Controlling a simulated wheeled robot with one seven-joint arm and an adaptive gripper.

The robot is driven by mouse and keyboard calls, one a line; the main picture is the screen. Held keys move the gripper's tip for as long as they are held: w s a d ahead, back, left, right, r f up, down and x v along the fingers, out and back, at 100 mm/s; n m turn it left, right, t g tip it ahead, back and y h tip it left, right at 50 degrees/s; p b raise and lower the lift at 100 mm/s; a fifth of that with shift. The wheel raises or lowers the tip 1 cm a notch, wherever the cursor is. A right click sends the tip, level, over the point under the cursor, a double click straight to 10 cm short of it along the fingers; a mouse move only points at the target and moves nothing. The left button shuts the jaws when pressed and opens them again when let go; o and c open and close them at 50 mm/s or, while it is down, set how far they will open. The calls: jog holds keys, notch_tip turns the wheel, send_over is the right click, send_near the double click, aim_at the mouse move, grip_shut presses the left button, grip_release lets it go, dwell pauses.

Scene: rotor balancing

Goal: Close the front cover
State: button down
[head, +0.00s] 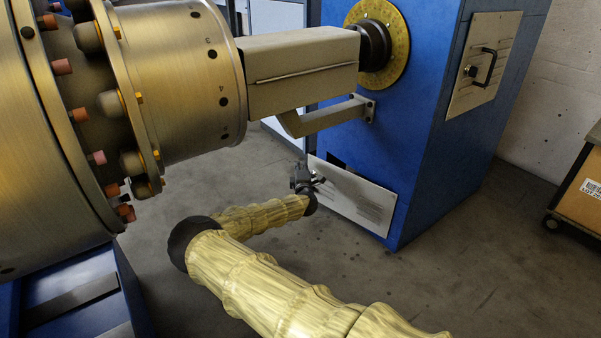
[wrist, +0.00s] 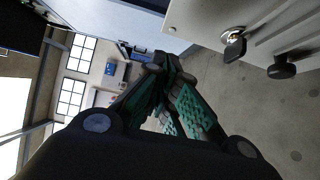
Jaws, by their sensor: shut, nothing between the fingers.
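The front cover (head: 355,200) is a pale grey panel low on the blue machine (head: 405,110). It stands at an angle to the machine, with a dark opening (head: 337,161) showing above its top edge. My gripper (head: 312,182) is near the cover's left edge, shut and empty. In the head view I cannot tell whether it touches the cover. In the wrist view, the fingers of my gripper (wrist: 166,75) are together, and a pale panel (wrist: 195,20), seemingly the cover, lies to their upper right. A metal lock-like fitting (wrist: 233,38) and a dark knob (wrist: 281,68) show there.
A large brass-coloured rotor (head: 190,75) fills the upper left, with a beige shaft guard (head: 300,65) and bracket (head: 325,117) above my gripper. A cart with a cardboard box (head: 582,190) stands at right. The concrete floor (head: 470,260) in front is clear.

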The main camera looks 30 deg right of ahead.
jog(key=d, duration=0.2)
jog(key=w+d, duration=0.1)
jog(key=shift+w+d, duration=0.15)
jog(key=shift+d, duration=0.2)
jog(key=shift+d, duration=0.1)
